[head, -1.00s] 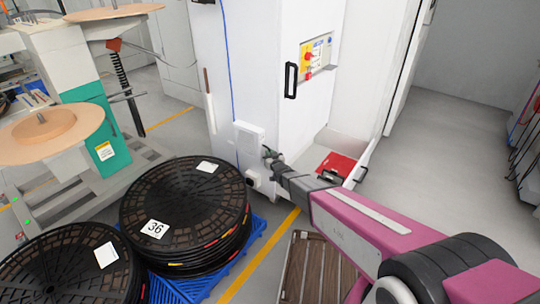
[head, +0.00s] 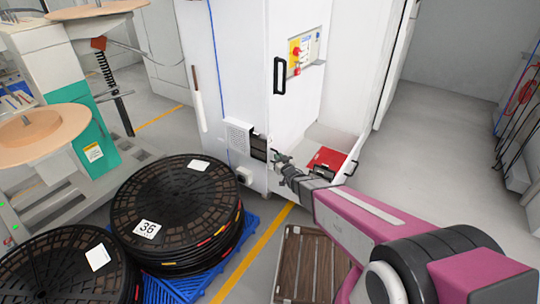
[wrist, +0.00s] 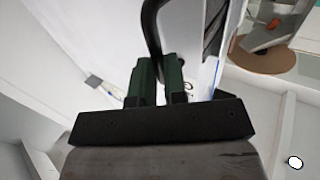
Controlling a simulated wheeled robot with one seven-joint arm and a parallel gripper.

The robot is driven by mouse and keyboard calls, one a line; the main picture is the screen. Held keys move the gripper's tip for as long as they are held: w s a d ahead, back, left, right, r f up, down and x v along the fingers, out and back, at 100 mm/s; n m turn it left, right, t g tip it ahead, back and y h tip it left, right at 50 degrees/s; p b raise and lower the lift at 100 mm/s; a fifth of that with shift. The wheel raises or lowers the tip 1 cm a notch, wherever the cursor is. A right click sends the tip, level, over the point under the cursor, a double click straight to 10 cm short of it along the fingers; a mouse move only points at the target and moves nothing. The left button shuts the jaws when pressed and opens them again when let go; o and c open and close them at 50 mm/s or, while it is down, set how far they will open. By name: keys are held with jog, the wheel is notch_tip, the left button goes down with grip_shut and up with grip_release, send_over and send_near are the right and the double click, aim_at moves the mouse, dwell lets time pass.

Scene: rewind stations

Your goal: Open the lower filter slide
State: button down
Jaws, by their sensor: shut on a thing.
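A white vented filter box (head: 237,134) is on the cabinet's lower front. A dark slide part (head: 258,148) shows at its right edge, between the box and my gripper; I take it for the filter slide. My gripper (head: 276,156) is low at the cabinet's front edge, just right of this dark part. In the wrist view, my gripper's two green fingers (wrist: 162,68) are close together at a black curved bar (wrist: 151,28), which looks like a handle. My gripper is shut on it. The exact grip and where the bar joins the slide are hidden.
The white cabinet (head: 232,60) has a black door handle (head: 279,76) above. A red case (head: 328,159) lies behind my arm. Stacked black reels (head: 175,205) on a blue pallet stand left; a slatted wooden pallet (head: 310,262) lies below. Floor at right is clear.

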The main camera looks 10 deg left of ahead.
jog(key=s+d, duration=0.4)
jog(key=d, duration=0.6)
jog(key=shift+s+d, duration=0.15)
jog(key=c, duration=1.4)
grip_release()
jog(key=shift+c, duration=0.2)
